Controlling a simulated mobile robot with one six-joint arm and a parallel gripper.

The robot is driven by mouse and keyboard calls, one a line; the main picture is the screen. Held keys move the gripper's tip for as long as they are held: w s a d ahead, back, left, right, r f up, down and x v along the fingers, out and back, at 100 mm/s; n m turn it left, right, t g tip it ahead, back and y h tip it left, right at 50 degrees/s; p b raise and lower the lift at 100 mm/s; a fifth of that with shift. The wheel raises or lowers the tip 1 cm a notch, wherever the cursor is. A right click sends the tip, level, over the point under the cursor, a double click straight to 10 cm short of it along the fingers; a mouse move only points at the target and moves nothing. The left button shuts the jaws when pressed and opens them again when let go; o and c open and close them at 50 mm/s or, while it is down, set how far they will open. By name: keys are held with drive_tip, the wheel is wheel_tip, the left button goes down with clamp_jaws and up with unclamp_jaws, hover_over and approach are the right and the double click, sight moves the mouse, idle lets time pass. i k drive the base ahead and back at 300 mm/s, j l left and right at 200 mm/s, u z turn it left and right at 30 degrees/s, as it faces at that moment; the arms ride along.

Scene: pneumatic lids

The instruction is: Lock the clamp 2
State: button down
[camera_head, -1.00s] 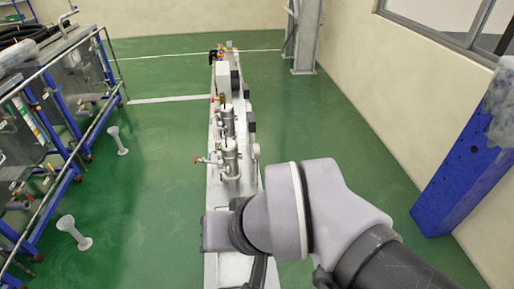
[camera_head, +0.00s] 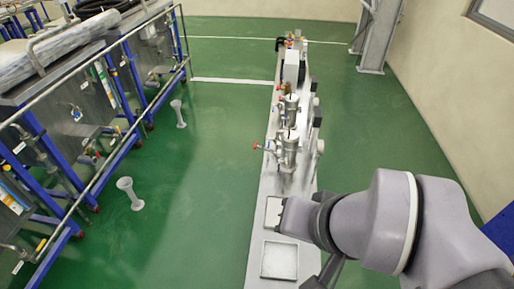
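A long narrow metal bench (camera_head: 256,236) runs away from me near the middle of the view. On it, silvery cylindrical fittings (camera_head: 288,150) stand in a row, with a small red-tipped handle (camera_head: 258,147) on the left side of the nearest one. I cannot tell which part is clamp 2 or whether it is locked. My wrist covers the right side of the bench's near end. Dark parts under my wrist (camera_head: 325,272) may belong to my gripper; its fingertips are hidden, and I see nothing held.
Two square frames (camera_head: 280,261) are set in the bench's near top. Tanks on blue frames with a metal rail (camera_head: 110,165) stand at the left. Two grey pedestals (camera_head: 130,193) stand on the open green floor between. A grey column (camera_head: 380,35) stands at the back right.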

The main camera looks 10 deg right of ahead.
sight(262, 147)
drive_tip(key=j+z, duration=0.15)
drive_tip(key=j, duration=0.6)
drive_tip(key=j+z, duration=0.15)
drive_tip(key=j, duration=0.65)
drive_tip(key=k+j+z, duration=0.15)
drive_tip(key=j, duration=0.6)
drive_tip(key=i+j+z, duration=0.3)
drive_tip(key=i+j, duration=0.25)
drive_tip(key=i, duration=0.35)
drive_tip(key=i+j+z, duration=0.3)
drive_tip(key=i+j, duration=0.5)
drive_tip(key=i+z, duration=0.1)
drive_tip(key=i, duration=0.25)
